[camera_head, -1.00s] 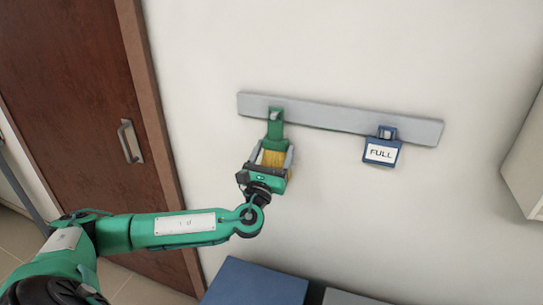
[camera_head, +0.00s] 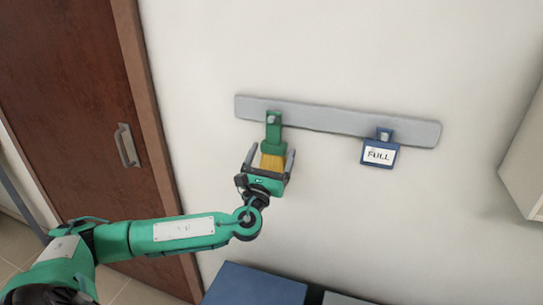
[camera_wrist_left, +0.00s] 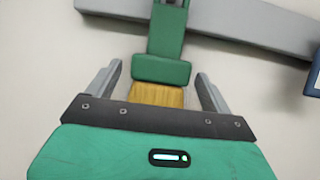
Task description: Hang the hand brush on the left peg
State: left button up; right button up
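The hand brush has a green handle and yellow bristles. In the head view the hand brush (camera_head: 274,138) hangs upright, bristles down, with the top of its handle at the left peg (camera_head: 271,119) of the grey rail (camera_head: 335,119). My left gripper (camera_head: 270,161) is just below and around the bristles, its fingers spread apart. In the left wrist view the hand brush (camera_wrist_left: 162,68) stands between the two open fingers of my left gripper (camera_wrist_left: 160,82), with a gap on each side. My right gripper is not in view.
A blue tag reading "FULL" (camera_head: 380,154) hangs on the right peg (camera_head: 384,134). A brown door with a handle (camera_head: 128,145) is at the left. A blue box top (camera_head: 255,284) is below, and a pale cabinet (camera_head: 525,165) is at the right edge. The wall between is bare.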

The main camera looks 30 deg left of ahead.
pick_arm(q)
jog(key=shift+o, duration=0.6)
